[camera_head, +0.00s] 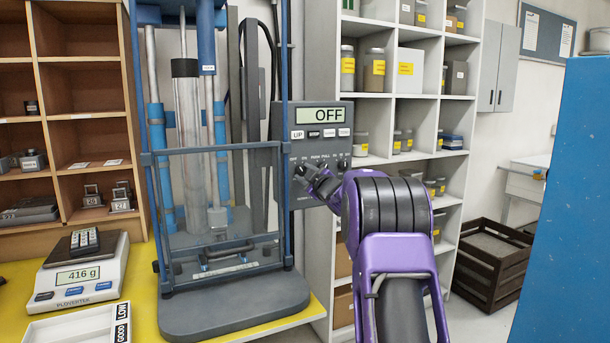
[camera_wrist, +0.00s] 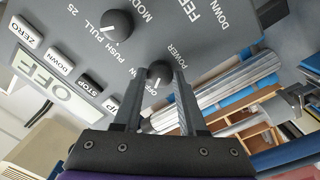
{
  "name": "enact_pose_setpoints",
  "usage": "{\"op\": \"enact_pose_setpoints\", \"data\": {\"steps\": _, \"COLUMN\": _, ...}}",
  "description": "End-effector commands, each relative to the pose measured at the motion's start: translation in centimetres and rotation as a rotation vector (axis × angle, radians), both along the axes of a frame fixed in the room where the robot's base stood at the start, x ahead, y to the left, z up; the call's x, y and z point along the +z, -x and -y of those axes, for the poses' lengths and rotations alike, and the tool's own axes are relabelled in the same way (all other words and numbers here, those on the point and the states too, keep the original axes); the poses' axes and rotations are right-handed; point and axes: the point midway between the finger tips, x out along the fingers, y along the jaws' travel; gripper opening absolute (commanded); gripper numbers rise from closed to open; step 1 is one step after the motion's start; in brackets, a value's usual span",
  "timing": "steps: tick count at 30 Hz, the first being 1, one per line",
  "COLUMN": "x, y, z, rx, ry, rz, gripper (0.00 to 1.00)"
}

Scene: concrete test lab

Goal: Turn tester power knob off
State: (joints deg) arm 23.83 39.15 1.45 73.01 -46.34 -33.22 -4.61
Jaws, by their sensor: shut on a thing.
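The tester's grey control panel (camera_head: 283,128) is on the right of the blue-framed machine. Its display (camera_head: 328,116) reads OFF; it also shows, upside down, in the wrist view (camera_wrist: 42,82). The small black power knob (camera_wrist: 160,72), with POWER and OFF lettering around it, sits between the two fingers of my gripper (camera_wrist: 156,78). My gripper is shut on it. In the head view my gripper (camera_head: 312,180) is at the panel's lower left and hides the knob.
A larger push/pull mode knob (camera_wrist: 117,24) is close beside the power knob. Below the display is a row of buttons (camera_head: 314,134). A scale (camera_head: 80,280) reading 416 g stands at the left. White shelves (camera_head: 425,101) are behind, and a blue panel (camera_head: 565,200) is at the right.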

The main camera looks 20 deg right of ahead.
Motion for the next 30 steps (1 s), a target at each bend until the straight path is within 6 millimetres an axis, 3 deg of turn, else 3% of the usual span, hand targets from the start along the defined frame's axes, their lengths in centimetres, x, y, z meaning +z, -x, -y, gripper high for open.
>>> {"op": "enact_pose_setpoints", "data": {"steps": 1, "x": 0.0, "y": 0.0, "z": 0.0, "rx": 0.000, "ry": 0.002, "rz": 0.000, "gripper": 0.00}}
{"op": "enact_pose_setpoints", "data": {"steps": 2, "x": 0.0, "y": 0.0, "z": 0.0, "rx": 0.000, "ry": 0.002, "rz": 0.000, "gripper": 0.43}}
{"op": "enact_pose_setpoints", "data": {"steps": 7, "x": 0.0, "y": 0.0, "z": 0.0, "rx": 0.000, "ry": 0.001, "rz": 0.000, "gripper": 0.71}}
{"op": "enact_pose_setpoints", "data": {"steps": 20, "x": 0.1, "y": 0.8, "z": 0.0, "rx": 0.000, "ry": -0.001, "rz": 0.000, "gripper": 0.71}}
{"op": "enact_pose_setpoints", "data": {"steps": 30, "x": -0.2, "y": 6.4, "z": 0.1, "rx": -0.002, "ry": -0.001, "rz": -0.001, "gripper": 0.71}}
